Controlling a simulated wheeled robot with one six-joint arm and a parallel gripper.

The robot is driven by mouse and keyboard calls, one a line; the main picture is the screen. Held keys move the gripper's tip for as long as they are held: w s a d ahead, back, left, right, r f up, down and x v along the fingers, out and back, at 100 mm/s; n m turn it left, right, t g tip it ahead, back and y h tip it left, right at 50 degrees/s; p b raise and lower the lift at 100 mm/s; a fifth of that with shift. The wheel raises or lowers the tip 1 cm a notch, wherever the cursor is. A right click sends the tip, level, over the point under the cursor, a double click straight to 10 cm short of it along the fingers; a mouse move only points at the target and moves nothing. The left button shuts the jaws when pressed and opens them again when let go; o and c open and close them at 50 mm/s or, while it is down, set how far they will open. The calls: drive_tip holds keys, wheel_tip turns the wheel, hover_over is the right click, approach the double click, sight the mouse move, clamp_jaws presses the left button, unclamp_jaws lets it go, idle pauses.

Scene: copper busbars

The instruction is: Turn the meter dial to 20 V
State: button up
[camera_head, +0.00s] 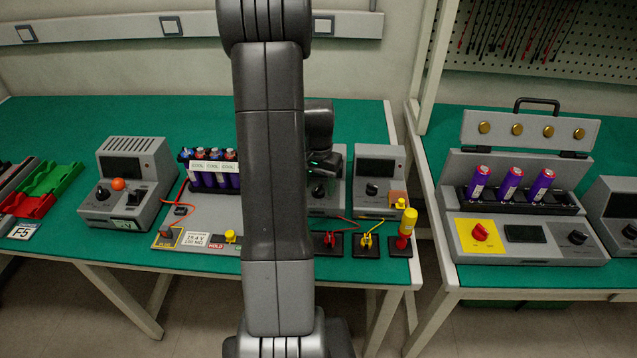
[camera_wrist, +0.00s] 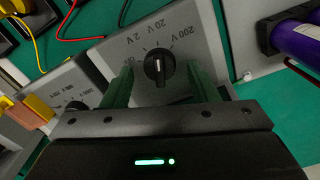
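The meter (camera_head: 328,207) is a grey box on the green bench, partly hidden behind my arm in the head view. Its black dial (camera_wrist: 159,68) shows clearly in the wrist view, with 2 V, 20 V and 200 V printed around it. The dial's grip bar lies roughly in line with the 20 V side, but I cannot tell for sure which end is the pointer. My gripper (camera_wrist: 160,76) is open, with one green finger on each side of the dial. Gaps show between the fingers and the dial, and neither finger visibly touches it.
A second grey meter (camera_head: 377,165) stands close on the right. Red and yellow leads run to black socket blocks (camera_head: 367,243) at the bench's front edge. A rack of purple cells (camera_head: 212,172) stands left of my arm, beside a grey box with an orange-knobbed lever (camera_head: 118,184).

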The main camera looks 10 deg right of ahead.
sight(318, 187)
wheel_tip(318, 187, up, 14)
idle(0.6)
drive_tip(key=shift+f, duration=0.1)
wheel_tip(318, 187, down, 14)
drive_tip(key=shift+r, duration=0.1)
idle(0.6)
